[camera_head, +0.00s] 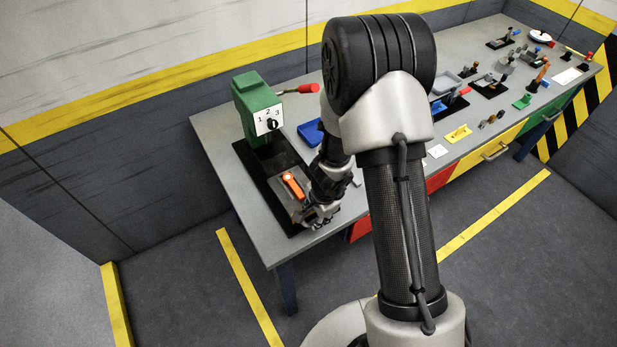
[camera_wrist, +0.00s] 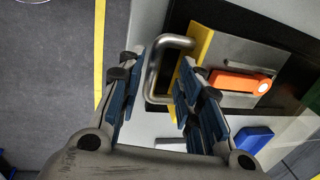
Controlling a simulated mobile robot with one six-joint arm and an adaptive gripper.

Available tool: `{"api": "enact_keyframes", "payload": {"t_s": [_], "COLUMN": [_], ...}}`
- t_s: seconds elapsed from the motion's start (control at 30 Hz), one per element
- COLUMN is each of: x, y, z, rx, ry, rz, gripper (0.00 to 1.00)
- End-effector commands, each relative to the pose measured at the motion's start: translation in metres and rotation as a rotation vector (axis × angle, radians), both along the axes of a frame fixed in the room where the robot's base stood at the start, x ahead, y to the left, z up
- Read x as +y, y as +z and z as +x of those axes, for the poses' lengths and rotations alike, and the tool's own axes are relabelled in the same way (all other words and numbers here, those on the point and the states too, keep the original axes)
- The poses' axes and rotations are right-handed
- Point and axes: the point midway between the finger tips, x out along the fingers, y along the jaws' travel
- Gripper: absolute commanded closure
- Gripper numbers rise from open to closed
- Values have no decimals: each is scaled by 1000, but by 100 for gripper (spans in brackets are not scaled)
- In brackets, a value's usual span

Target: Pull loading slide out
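The loading slide is a grey metal plate (camera_wrist: 238,50) with a yellow front strip (camera_wrist: 201,45) and a bent metal handle (camera_wrist: 154,72), in the wrist view. An orange lever (camera_wrist: 238,83) lies on the plate; it also shows in the head view (camera_head: 293,186). My gripper (camera_wrist: 160,72) is open, with one finger on the outer side of the handle and the other over the yellow strip side. The handle lies between the fingers, and I cannot tell if either touches it. In the head view my gripper (camera_head: 320,213) is at the table's front edge and hides the handle.
A green machine (camera_head: 258,105) with a numbered dial stands behind the slide on its black base (camera_head: 254,165). A red-ended lever (camera_head: 300,88) sticks out from it. A blue block (camera_wrist: 252,138) lies beside the slide. Several other fixtures fill the table (camera_head: 214,124) to the right.

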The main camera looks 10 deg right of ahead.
Motion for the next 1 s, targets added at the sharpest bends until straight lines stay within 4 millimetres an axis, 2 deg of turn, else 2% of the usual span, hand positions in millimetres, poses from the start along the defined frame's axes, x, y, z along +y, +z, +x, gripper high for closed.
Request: {"api": "enact_keyframes", "payload": {"t_s": [0.03, 0.7, 0.8, 0.87, 1.0], "x": [-1, -9, -8, -2, 9], "y": [20, 152, 166, 169, 186], "z": [-1, -26, -27, -23, -20], "rx": [-3, -2, -13, -37, -79], "ry": [-2, -2, 13, 61, 164], "rz": [0, 0, 4, 15, 31], "gripper": [67, 67, 67, 67, 67]}}
